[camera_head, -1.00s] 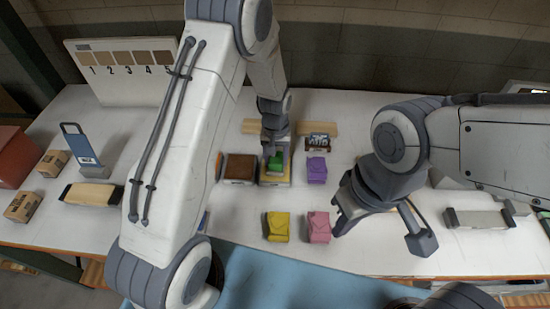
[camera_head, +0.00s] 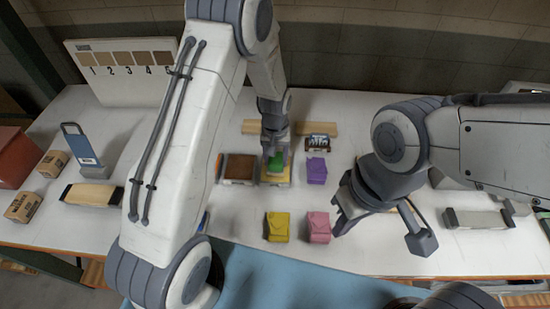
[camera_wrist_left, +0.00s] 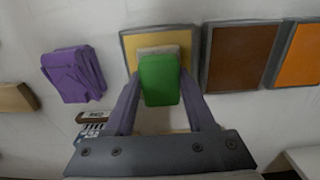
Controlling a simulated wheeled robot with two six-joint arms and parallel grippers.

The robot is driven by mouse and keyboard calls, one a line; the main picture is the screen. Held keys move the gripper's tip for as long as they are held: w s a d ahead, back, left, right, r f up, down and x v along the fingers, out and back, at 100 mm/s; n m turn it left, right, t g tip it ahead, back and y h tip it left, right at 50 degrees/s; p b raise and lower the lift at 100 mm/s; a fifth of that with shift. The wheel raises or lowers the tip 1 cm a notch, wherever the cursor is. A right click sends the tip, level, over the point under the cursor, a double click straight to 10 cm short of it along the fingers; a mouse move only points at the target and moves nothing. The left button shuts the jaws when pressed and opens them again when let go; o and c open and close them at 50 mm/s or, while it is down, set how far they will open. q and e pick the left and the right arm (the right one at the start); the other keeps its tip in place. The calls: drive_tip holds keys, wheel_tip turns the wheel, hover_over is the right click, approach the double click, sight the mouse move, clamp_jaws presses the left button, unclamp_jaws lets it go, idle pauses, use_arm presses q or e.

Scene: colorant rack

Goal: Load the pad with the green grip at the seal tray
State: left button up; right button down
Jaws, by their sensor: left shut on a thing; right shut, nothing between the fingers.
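My left gripper (camera_head: 275,152) is shut on the green grip (camera_wrist_left: 160,80) of a pad. The pad's pale tan base (camera_wrist_left: 158,50) shows just beyond the grip in the left wrist view. The pad is over a yellow-filled tray (camera_wrist_left: 130,44), also seen in the head view (camera_head: 265,182). I cannot tell whether it touches the tray's surface. A brown-filled tray (camera_wrist_left: 240,58) and an orange-filled tray (camera_wrist_left: 300,60) stand beside it in a row. No readable label shows which is the seal tray. My right gripper (camera_head: 384,226) is empty, over the right part of the table.
Purple (camera_head: 316,170), yellow (camera_head: 277,227) and pink (camera_head: 318,228) pouches lie near the trays. A small dark labelled item (camera_head: 320,142) is behind the purple one. A numbered board (camera_head: 125,72), a blue-handled item (camera_head: 82,148) and small boxes (camera_head: 52,163) stand at left.

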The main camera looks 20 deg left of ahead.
sight(275, 159)
use_arm(q)
drive_tip(key=shift+r+p, duration=2.45)
drive_tip(key=shift+r, duration=1)
drive_tip(key=shift+f, duration=0.1)
